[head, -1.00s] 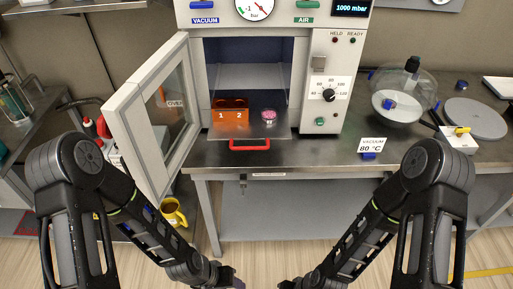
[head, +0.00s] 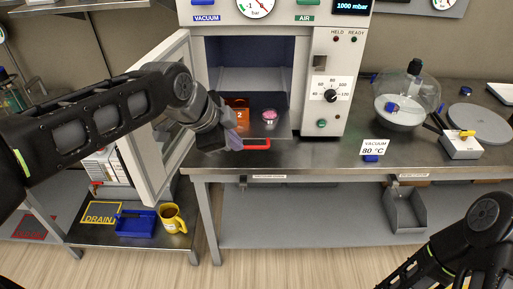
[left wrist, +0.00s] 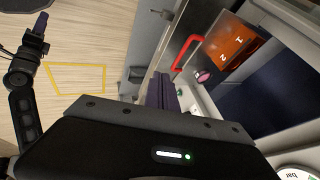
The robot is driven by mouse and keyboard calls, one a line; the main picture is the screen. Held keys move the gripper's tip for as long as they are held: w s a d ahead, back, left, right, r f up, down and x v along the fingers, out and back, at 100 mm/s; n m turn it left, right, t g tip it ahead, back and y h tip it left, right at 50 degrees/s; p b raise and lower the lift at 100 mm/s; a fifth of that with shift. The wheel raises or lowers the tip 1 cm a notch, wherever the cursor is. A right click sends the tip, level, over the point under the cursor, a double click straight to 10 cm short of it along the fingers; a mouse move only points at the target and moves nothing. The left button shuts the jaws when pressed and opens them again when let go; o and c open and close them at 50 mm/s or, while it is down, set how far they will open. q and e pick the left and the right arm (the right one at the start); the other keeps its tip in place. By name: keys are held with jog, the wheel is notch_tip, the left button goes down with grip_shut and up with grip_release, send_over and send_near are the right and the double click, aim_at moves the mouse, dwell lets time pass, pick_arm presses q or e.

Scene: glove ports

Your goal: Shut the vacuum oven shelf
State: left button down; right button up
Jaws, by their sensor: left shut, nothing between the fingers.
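The vacuum oven shelf (head: 281,128) is a flat metal plate, slid partly out of the open chamber, with a red handle (head: 258,143) on its front edge. It carries an orange block marked 1 and 2 (head: 240,115) and a small dish with pink contents (head: 270,117). My left gripper (head: 233,140) is shut and empty, at the handle's left end and hiding part of it. Contact is unclear. The left wrist view shows its purple fingers (left wrist: 165,92) beside the red handle (left wrist: 187,52). My right gripper (left wrist: 41,25) appears at that view's left edge; its opening is unclear.
The oven door (head: 172,160) stands open to the left, partly behind my left arm. A yellow mug (head: 172,219) and blue tray (head: 135,222) sit on a low bench. A glass vessel (head: 408,92) stands right of the oven.

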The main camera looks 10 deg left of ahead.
aim_at(251, 146)
pick_arm(q)
jog(key=shift+w+d+f+p, duration=0.2)
jog(key=shift+w+f+p, duration=0.1)
jog(key=shift+w+f, duration=1.25)
jog(key=shift+w+d+f+p, duration=0.25)
jog(key=shift+w+f, duration=1.15)
jog(key=shift+f, duration=0.1)
jog(key=shift+w+d+f+p, duration=0.2)
jog(key=shift+w+f+p, duration=0.1)
jog(key=shift+w+f, duration=1.25)
pick_arm(e)
jog(key=shift+r, duration=0.85)
